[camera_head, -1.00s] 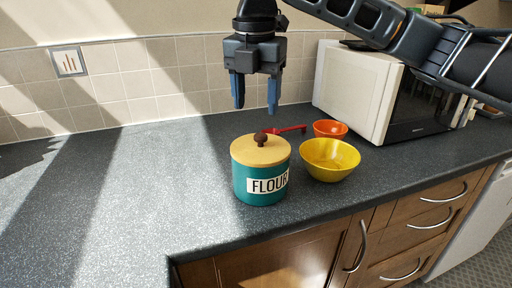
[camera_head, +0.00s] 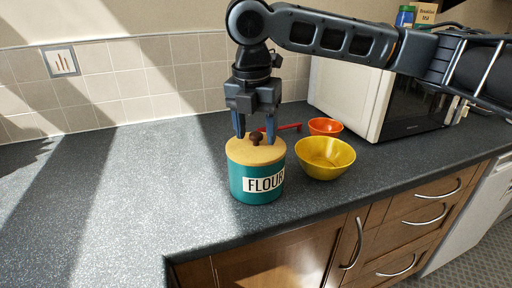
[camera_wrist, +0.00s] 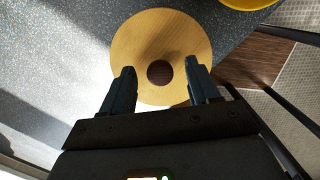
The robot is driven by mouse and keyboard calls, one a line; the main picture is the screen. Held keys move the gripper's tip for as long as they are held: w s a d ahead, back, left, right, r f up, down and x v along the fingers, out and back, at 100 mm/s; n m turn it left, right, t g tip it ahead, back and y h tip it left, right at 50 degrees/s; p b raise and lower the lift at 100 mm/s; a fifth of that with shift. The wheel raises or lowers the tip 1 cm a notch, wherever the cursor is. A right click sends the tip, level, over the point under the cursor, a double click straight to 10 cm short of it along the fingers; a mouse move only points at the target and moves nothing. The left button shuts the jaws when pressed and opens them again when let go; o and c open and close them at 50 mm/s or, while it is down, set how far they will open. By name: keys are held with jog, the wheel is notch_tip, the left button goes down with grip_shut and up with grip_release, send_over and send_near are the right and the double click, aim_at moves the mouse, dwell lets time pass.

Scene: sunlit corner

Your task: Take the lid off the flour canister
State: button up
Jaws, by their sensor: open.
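The flour canister (camera_head: 258,186) is teal with a white FLOUR label and stands upright on the counter. Its round wooden lid (camera_head: 238,153) sits on top, with a dark brown knob (camera_head: 256,139) in the middle. In the wrist view the lid (camera_wrist: 150,30) fills the upper middle, and the knob (camera_wrist: 159,73) lies between the fingertips. My gripper (camera_head: 256,136) is open, pointing down just above the lid, one finger on each side of the knob with a gap to each. I cannot tell whether the fingertips touch the lid.
A yellow bowl (camera_head: 325,165) stands close to the right of the canister, with an orange bowl (camera_head: 325,127) behind it. A red-handled utensil (camera_head: 285,127) lies behind the canister. A microwave (camera_head: 345,90) stands at the back right. The counter (camera_head: 120,190) to the left is clear.

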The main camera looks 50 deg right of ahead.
jog(key=shift+c, duration=0.4)
grip_shut()
jog(key=shift+r, duration=0.15)
